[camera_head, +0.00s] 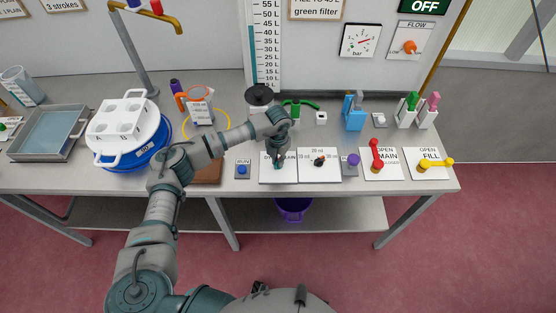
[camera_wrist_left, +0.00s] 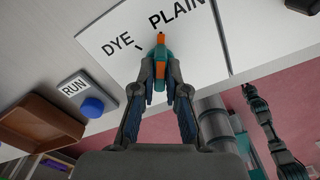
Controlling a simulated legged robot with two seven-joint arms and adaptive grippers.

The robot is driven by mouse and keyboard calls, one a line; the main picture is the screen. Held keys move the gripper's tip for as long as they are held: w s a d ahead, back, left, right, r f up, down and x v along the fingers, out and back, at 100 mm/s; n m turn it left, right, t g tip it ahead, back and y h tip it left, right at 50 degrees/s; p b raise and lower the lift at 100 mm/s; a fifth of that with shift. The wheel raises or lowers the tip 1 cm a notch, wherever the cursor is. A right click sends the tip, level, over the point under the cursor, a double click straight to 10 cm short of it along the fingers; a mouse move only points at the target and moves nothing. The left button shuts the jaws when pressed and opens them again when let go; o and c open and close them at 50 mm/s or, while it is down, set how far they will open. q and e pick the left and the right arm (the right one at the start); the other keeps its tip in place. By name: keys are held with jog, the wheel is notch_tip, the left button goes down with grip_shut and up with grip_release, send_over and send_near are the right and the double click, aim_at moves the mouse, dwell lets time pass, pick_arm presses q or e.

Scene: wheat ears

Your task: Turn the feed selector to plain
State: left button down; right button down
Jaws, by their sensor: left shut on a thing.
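The feed selector is a teal knob with an orange tip (camera_wrist_left: 160,40), on a white plate (camera_wrist_left: 115,35) lettered DYE and PLAIN. In the left wrist view its tip points up, between the two words and close to the P of PLAIN. My left gripper (camera_wrist_left: 162,90) is shut on the knob, one finger on each side. In the head view my left gripper (camera_head: 278,158) reaches down onto the plate (camera_head: 265,176) and hides most of its lettering and the knob. A dark jointed part of mine (camera_wrist_left: 262,110) shows at the right of the wrist view; its fingers are unclear.
Left of the plate is a blue RUN button (camera_head: 242,169) and a brown tray (camera_head: 207,173). To the right are a dial card (camera_head: 325,176), a purple knob (camera_head: 353,160), a red valve handle (camera_head: 376,155) and a yellow one (camera_head: 434,163). A black-lidded container (camera_head: 259,95) stands behind.

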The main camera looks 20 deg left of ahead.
pick_arm(q)
jog(key=shift+w+r, duration=0.2)
jog(key=c, duration=1.3)
grip_release()
jog(key=shift+c, duration=0.2)
jog(key=shift+o, duration=0.7)
jog(key=shift+f, duration=0.2)
notch_tip(320, 180, up, 12)
jog(key=shift+w, duration=0.1)
